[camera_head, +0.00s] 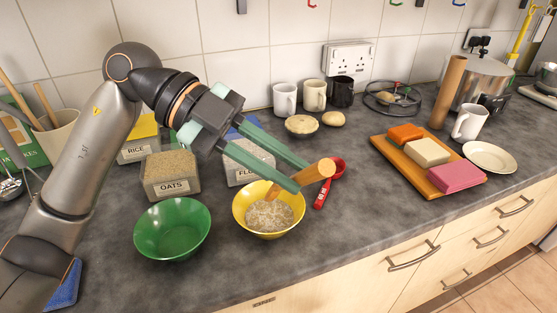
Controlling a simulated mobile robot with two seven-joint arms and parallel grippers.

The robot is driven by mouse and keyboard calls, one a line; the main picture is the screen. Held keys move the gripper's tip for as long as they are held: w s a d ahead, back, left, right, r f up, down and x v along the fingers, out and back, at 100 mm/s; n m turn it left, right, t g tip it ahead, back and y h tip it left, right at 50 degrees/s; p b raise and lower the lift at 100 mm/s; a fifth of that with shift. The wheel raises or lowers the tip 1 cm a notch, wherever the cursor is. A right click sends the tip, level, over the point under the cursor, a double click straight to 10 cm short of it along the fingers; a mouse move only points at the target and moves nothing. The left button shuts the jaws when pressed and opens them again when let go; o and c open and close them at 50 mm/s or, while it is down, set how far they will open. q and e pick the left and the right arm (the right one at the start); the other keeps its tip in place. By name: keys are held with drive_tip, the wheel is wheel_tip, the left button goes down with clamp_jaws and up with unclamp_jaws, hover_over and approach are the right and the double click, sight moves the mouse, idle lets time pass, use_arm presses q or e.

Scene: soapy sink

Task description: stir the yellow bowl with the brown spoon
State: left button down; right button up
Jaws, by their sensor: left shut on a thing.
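The yellow bowl (240,213) stands upright on the grey counter and holds a pale, flaky content (268,216). My left gripper (302,177) reaches in from the left above the bowl's right rim. It is shut on the brown spoon (316,172), with the thick handle end sticking out to the right of the fingers. The spoon slants down to the left, and its lower end is inside the bowl over the content. The fingers hide part of the spoon. My right gripper is not in view.
A green bowl (172,229) stands left of the yellow bowl. Tubs labelled oats (170,180) and rice (138,150) are behind. A red measuring spoon (329,184) lies close to the right. A wooden board (404,164) with coloured blocks is farther right. The counter between is clear.

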use_arm(q)
drive_tip(key=w+a+f+b, duration=0.1)
drive_tip(key=w+f+b, duration=0.2)
drive_tip(key=f, duration=0.5)
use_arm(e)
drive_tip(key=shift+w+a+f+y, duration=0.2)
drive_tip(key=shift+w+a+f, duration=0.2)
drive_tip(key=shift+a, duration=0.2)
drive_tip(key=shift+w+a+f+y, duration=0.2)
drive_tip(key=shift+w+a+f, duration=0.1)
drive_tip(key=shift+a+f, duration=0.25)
use_arm(q)
drive_tip(key=shift+f+b, duration=0.35)
drive_tip(key=shift+f, duration=0.6)
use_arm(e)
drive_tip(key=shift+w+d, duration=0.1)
use_arm(q)
drive_tip(key=shift+r+p, duration=0.2)
drive_tip(key=shift+p, duration=0.3)
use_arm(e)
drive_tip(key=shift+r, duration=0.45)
